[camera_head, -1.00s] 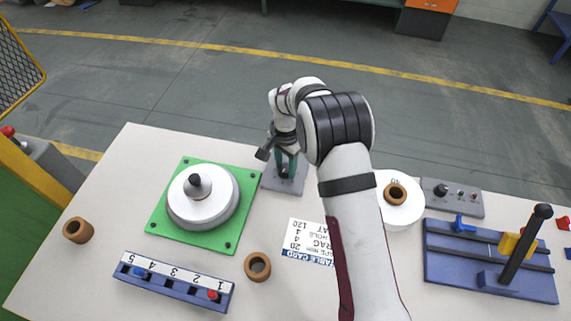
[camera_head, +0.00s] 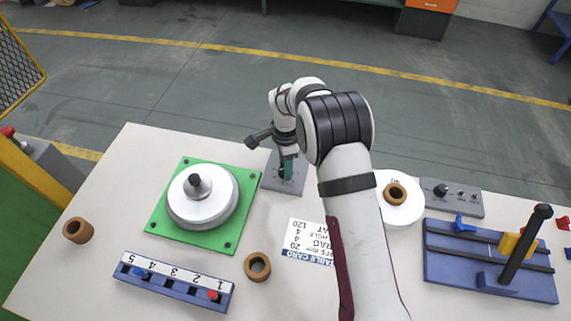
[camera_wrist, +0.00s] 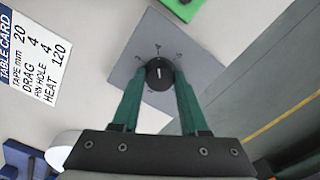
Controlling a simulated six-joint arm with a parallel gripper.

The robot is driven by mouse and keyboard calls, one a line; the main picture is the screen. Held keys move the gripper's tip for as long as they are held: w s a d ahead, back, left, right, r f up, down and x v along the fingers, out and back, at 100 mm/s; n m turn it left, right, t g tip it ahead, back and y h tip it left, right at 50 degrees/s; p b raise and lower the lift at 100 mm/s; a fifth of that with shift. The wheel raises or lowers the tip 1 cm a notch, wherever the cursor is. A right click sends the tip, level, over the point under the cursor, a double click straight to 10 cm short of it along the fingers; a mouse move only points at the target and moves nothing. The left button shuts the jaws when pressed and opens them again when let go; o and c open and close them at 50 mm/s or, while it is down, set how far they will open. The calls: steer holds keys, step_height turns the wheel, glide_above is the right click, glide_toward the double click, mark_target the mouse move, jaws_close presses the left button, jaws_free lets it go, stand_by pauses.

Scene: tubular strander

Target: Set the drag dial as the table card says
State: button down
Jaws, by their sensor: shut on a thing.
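The drag dial is a black round knob (camera_wrist: 159,72) with a white mark, on a grey plate (camera_wrist: 130,72) with small markings around it. In the head view my gripper (camera_head: 287,170) is over the grey plate (camera_head: 272,183), and the dial is mostly hidden. The table card (camera_wrist: 32,58) reads tape mm 20, drag 4, pin hole 4, heat 120; it also shows in the head view (camera_head: 308,240).
A green plate (camera_head: 228,242) with a white spool (camera_head: 203,205) stands left of the dial plate. A numbered blue rail (camera_head: 175,290), brown rings (camera_head: 257,267) and a blue lever base (camera_head: 450,258) lie around. A grey knob panel (camera_head: 465,202) is at right.

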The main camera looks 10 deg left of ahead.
stand_by(0.3)
steer(key=shift+c, duration=2.1)
jaws_free()
step_height(320, 180, up, 16)
steer(key=shift+f, duration=0.1)
steer(key=s+d+r+n, duration=0.2)
steer(key=s+d+r, duration=0.45)
steer(key=d, duration=0.25)
steer(key=s+d+f+n+y, duration=0.1)
steer(key=s+d, duration=0.3)
steer(key=s, duration=0.8)
steer(key=s+d+f+n, duration=0.1)
steer(key=s+d+n, duration=0.2)
steer(key=s, duration=0.9)
steer(key=shift+s+d+f+y, duration=0.15)
steer(key=shift+d+f+y, duration=0.25)
steer(key=shift+d, duration=0.65)
